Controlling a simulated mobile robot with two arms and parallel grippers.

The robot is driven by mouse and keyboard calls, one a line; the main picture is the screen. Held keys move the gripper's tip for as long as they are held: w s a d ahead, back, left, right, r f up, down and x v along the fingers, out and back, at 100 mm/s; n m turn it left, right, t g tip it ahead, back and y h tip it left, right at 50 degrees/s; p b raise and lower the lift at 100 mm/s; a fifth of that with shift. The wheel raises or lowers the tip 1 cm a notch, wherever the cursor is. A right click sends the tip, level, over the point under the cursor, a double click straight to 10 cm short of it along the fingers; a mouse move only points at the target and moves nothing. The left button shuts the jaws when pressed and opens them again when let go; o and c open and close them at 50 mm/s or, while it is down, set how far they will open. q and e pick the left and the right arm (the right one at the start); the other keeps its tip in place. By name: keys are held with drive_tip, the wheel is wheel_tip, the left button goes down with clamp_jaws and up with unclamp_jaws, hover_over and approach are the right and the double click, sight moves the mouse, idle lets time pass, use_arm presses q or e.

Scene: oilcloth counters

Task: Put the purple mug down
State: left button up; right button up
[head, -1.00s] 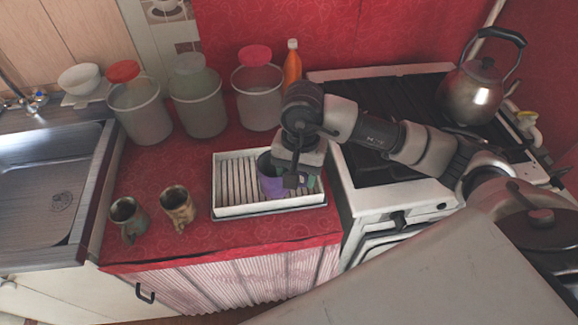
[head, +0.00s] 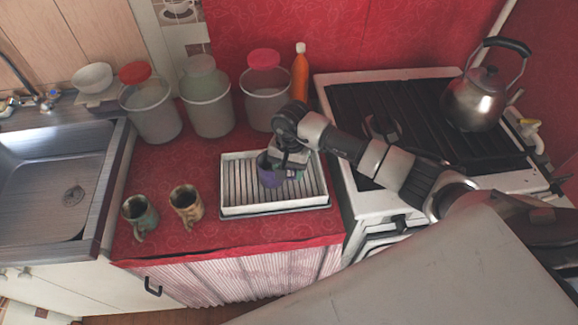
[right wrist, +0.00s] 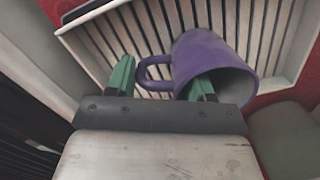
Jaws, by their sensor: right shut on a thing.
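I cannot tell whether the mug's base touches the slats. The gripper hides part of the mug in the head view. My left gripper is not in view.
Two mugs, one greenish (head: 140,215) and one brown (head: 186,205), stand left of the rack on the red cloth. Several lidded canisters (head: 207,100) and an orange bottle (head: 300,75) stand behind. The stove (head: 345,95) with a kettle (head: 474,98) is right, the sink (head: 45,190) left.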

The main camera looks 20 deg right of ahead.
drive_tip(key=shift+f, duration=0.15)
drive_tip(key=o, duration=1.3)
drive_tip(key=shift+r, duration=0.25)
drive_tip(key=shift+w+r, duration=0.1)
drive_tip(key=shift+r, duration=0.25)
drive_tip(key=r, duration=0.3)
drive_tip(key=r+b, duration=0.1)
drive_tip(key=r, duration=0.3)
drive_tip(key=r+b, duration=0.1)
drive_tip(key=r, duration=0.3)
drive_tip(key=shift+w+d, duration=0.35)
drive_tip(key=shift+d, duration=0.05)
